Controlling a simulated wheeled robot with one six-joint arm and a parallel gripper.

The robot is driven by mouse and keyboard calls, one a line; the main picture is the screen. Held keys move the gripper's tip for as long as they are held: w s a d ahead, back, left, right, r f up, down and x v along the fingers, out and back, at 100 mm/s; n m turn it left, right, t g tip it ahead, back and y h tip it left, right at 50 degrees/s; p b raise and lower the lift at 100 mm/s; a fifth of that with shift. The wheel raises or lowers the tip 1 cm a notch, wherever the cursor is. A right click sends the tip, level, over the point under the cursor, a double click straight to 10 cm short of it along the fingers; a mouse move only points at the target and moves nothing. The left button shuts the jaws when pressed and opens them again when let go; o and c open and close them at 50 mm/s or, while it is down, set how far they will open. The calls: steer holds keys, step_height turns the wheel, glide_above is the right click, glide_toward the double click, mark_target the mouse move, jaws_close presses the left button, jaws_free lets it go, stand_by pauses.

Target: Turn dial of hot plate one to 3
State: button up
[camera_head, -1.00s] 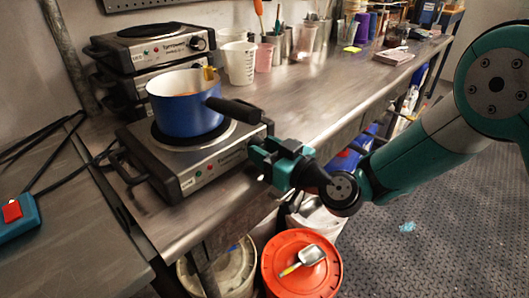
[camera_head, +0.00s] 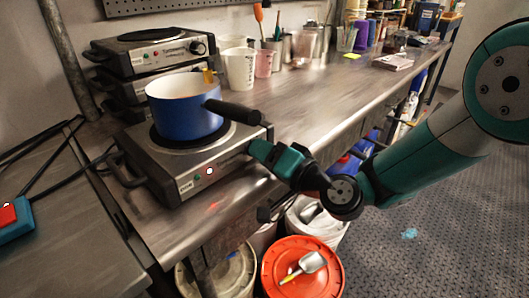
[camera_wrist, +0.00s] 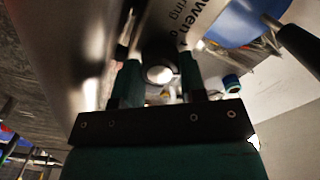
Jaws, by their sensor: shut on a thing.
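The front hot plate (camera_head: 222,161), silver and black, sits on the bench with a blue pot (camera_head: 187,118) on its burner. My gripper (camera_head: 256,149) is at the right end of its front panel and covers the dial in the head view. In the wrist view, the round dial (camera_wrist: 160,74) is between the two fingers of my gripper (camera_wrist: 158,80), which are shut on it. The dial's numbers and pointer cannot be read. A red indicator light (camera_head: 210,171) glows brightly on the panel, beside a small green mark.
Stacked hot plates (camera_head: 153,50) stand behind. The pot's black handle (camera_head: 235,110) reaches right, above and near my gripper. Cups (camera_head: 240,68) and tools line the bench's back. Buckets, one with an orange lid (camera_head: 290,275), stand below the bench edge. A red switch (camera_head: 8,216) is far left.

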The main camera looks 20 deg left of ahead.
steer(key=m+p, duration=0.1)
steer(key=m, duration=0.4)
steer(key=shift+r+p, duration=0.1)
steer(key=shift+p, duration=0.2)
steer(key=shift+w+m+p, duration=0.1)
steer(key=shift+m+p, duration=0.4)
steer(key=shift+m, duration=1.1)
steer(key=shift+d, duration=0.1)
steer(key=o, duration=0.9)
